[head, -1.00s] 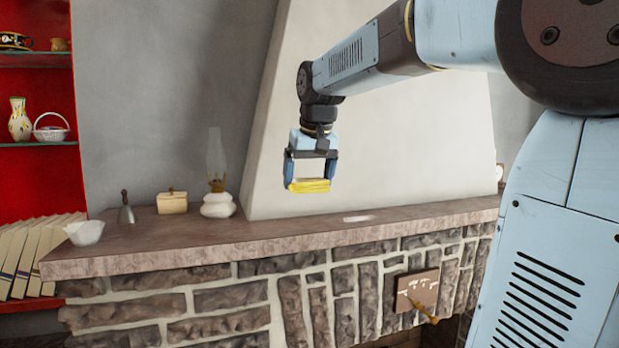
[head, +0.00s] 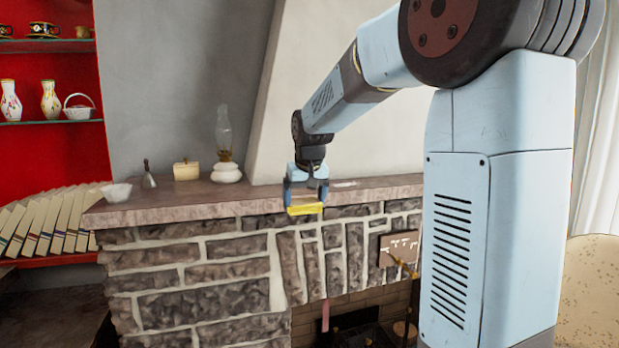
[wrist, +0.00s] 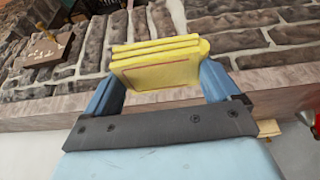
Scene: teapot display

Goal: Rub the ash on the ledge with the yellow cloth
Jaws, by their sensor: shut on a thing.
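The yellow cloth (head: 304,209) is a folded pad, also in the wrist view (wrist: 160,62). My gripper (head: 306,196) is shut on it, with a blue finger at each side in the wrist view (wrist: 160,78). The ledge (head: 150,207) is a brown stone mantel above a stone fireplace. The cloth overlaps the ledge's front edge in the head view, and I cannot tell if they touch. The ash (head: 345,184) is a small pale patch on the ledge top, right of my gripper. I cannot make out ash in the wrist view.
On the ledge's left stand a white bowl (head: 116,192), a bell (head: 148,175), a cream box (head: 186,170) and an oil lamp (head: 226,160). A brown plaque with hooks (head: 398,247) hangs on the stonework. A red shelf (head: 50,157) with books and vases stands left.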

